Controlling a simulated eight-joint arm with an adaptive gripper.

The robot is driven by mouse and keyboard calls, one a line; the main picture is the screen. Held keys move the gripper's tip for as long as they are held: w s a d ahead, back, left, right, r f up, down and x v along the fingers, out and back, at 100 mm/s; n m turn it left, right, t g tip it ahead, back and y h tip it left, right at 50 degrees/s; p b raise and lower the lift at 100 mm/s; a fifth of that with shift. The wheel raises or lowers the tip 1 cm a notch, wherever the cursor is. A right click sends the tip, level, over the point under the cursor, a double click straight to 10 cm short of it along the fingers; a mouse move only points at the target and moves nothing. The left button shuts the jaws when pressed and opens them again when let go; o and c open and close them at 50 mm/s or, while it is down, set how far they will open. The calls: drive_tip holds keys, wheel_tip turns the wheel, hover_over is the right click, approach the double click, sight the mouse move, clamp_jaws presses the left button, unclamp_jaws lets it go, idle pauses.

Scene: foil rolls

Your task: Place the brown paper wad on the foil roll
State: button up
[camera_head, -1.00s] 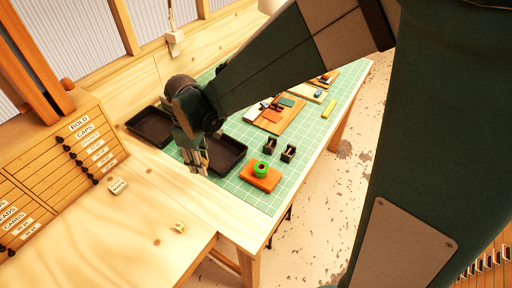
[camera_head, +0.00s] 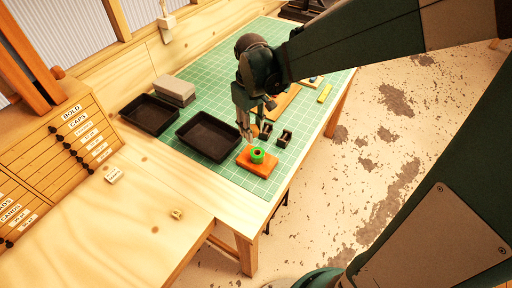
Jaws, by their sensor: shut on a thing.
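The foil roll (camera_head: 257,154) is a small bright green ring with a dark centre. It sits on an orange-brown block (camera_head: 259,168) near the front right edge of the green mat. My gripper (camera_head: 248,136) points down just above and slightly left of the roll, apart from it. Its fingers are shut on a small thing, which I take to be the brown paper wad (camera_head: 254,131). The wad is mostly hidden by the fingers and too small to make out clearly.
Two black trays, one nearer (camera_head: 208,137) and one farther left (camera_head: 150,115), lie left of my gripper. A grey box (camera_head: 175,91) stands behind them. Small black holders (camera_head: 285,138) stand right of the roll. The wooden bench front (camera_head: 130,215) is mostly clear.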

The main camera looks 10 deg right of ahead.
drive_tip(key=shift+d+r+m, duration=0.15)
drive_tip(key=shift+d+m, duration=0.25)
drive_tip(key=shift+d, duration=0.5)
hover_over(257, 152)
drive_tip(key=shift+f, duration=2.95)
drive_tip(key=shift+f, duration=0.1)
drive_tip(key=shift+f, duration=2)
drive_tip(key=shift+f, duration=0.15)
drive_tip(key=o, duration=0.7)
